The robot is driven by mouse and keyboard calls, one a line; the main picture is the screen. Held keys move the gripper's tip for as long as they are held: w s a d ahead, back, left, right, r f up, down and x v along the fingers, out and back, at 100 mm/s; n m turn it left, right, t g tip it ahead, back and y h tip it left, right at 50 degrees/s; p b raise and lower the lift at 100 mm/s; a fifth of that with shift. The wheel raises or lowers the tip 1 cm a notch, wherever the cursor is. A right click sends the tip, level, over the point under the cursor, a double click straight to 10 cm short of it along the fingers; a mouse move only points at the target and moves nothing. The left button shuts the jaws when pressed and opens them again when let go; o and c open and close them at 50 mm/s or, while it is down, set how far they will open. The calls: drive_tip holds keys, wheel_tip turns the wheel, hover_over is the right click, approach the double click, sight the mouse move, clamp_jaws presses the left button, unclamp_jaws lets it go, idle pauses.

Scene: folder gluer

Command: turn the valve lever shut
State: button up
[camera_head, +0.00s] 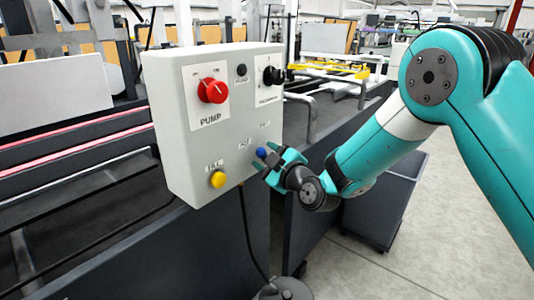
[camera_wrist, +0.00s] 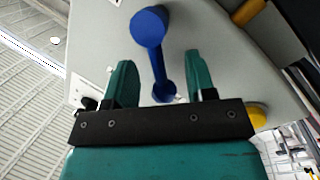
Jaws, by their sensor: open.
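The valve lever is blue, with a round knob and a thin arm. In the wrist view the lever (camera_wrist: 149,28) lies in the picture between the two teal fingers, its knob beyond the fingertips. In the head view only a small blue part of the lever (camera_head: 261,153) shows, low on the right of the grey control box. My gripper (camera_head: 272,164) is right at it, and in the wrist view my gripper (camera_wrist: 160,62) is open, with gaps on both sides of the lever. I cannot tell whether a finger touches it. The lever's base is partly hidden by the gripper.
The grey control box (camera_head: 180,150) carries a red PUMP knob (camera_head: 212,90), a black switch (camera_head: 271,75) and a yellow button (camera_head: 217,180), which also shows in the wrist view (camera_wrist: 258,116). A dark bin (camera_head: 385,205) stands below my arm. Open floor lies to the right.

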clamp_jaws()
idle(0.3)
drive_tip(key=m, duration=0.2)
drive_tip(key=w+d+r+m+g, duration=0.1)
drive_tip(key=m, duration=0.2)
drive_tip(key=w+m+g, duration=0.1)
drive_tip(key=m, duration=0.1)
drive_tip(key=shift+w+d+r+m, duration=0.25)
drive_tip(key=shift+d+m, duration=0.05)
drive_tip(key=shift+d, duration=0.1)
drive_tip(key=shift+g, duration=0.3)
idle(0.3)
unclamp_jaws()
